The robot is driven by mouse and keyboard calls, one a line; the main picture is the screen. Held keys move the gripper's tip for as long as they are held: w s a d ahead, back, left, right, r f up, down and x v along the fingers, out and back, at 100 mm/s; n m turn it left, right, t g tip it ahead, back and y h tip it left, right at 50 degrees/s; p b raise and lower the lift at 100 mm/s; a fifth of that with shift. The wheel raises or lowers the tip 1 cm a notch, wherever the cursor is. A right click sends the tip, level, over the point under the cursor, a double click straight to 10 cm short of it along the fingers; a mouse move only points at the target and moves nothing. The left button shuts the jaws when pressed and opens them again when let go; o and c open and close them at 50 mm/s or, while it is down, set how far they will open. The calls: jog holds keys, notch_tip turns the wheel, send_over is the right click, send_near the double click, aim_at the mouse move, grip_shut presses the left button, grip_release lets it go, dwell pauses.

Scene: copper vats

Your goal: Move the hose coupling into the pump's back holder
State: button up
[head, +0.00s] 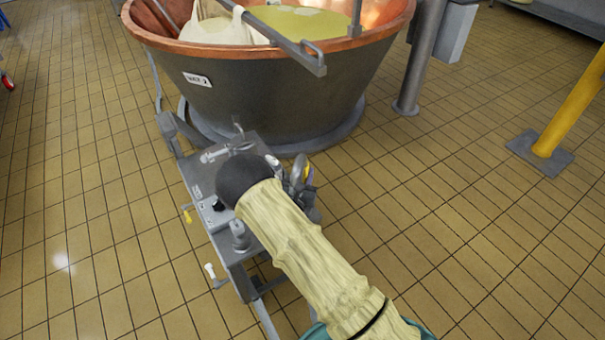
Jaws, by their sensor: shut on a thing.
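The pump is a grey wheeled cart (199,178) standing in front of the copper vat. My gripper (244,178) is over the middle of its top; its dark rounded end shows, and my sleeved arm comes in from the lower right. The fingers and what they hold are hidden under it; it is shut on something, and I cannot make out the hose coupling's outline. A silver fitting (216,154) lies at the far end of the top. An upright grey metal fitting (239,236) stands at the near end. I cannot tell which part is the back holder.
A copper-rimmed vat (255,85) stands just behind the pump. Curved metal pipework (298,177) sits at the pump's right side. A yellow-handled lever (187,213) and a white-ended lever (211,271) stick out left. A yellow post (573,105) stands far right. The tiled floor is clear on both sides.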

jog(key=shift+f+b, duration=0.8)
jog(key=shift+f, duration=0.4)
jog(key=shift+f+b, duration=1.65)
jog(key=shift+f, duration=1.5)
dwell(0.9)
jog(key=o, duration=1.2)
jog(key=shift+c, duration=0.2)
jog(key=shift+s+f, duration=0.1)
jog(key=s+a+p, duration=0.1)
jog(key=s+a, duration=0.2)
jog(key=s, duration=1.4)
jog(key=shift+a+p, duration=0.15)
jog(key=shift+p, duration=0.25)
